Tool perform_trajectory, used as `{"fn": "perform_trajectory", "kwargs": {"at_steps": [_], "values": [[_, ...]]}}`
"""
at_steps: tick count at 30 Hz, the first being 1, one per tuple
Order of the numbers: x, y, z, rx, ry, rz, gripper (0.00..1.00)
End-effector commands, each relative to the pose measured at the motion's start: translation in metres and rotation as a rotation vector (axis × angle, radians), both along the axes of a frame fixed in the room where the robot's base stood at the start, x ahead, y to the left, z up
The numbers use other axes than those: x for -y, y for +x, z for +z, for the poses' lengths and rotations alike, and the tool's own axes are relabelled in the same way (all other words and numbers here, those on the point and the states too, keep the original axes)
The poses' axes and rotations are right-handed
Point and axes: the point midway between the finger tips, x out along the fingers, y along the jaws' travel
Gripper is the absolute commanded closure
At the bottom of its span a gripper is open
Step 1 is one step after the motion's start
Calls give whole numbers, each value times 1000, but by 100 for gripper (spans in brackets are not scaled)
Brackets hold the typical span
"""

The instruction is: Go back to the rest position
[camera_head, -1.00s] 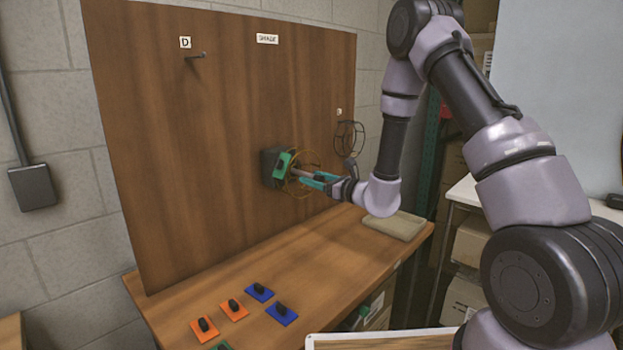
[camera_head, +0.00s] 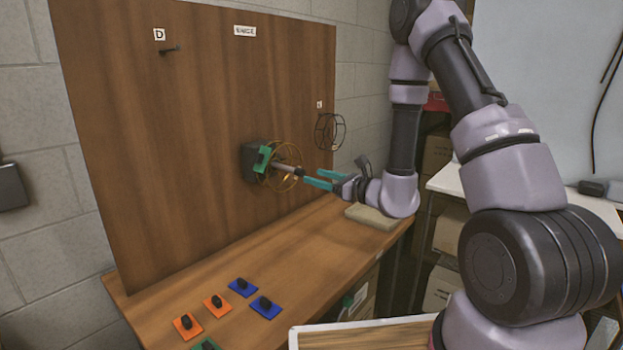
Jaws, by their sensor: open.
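My gripper (camera_head: 322,179) is open and empty, with its teal fingers pointing left toward the wooden board (camera_head: 190,120). Just left of the fingertips, and apart from them, a yellow wire ring frame (camera_head: 283,182) sits around a rod on a dark box mount (camera_head: 251,161) fixed to the board. A green piece (camera_head: 263,159) is at the front of that mount. A small gap shows between the rod's end and my fingers. My arm reaches in from the right.
A black wire frame (camera_head: 329,131) hangs on the board's right, close above my gripper. A peg (camera_head: 170,50) stands out at upper left. Orange tiles (camera_head: 187,326) and blue tiles (camera_head: 265,307) with black knobs lie at the table's front.

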Motion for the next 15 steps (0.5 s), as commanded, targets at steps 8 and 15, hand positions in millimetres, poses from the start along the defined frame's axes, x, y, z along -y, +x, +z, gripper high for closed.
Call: {"fn": "perform_trajectory", "kwargs": {"at_steps": [8, 15], "values": [[-40, -63, 95, 164, -117, 369, 38], [-43, -154, 145, 342, -428, 723, 38]]}}
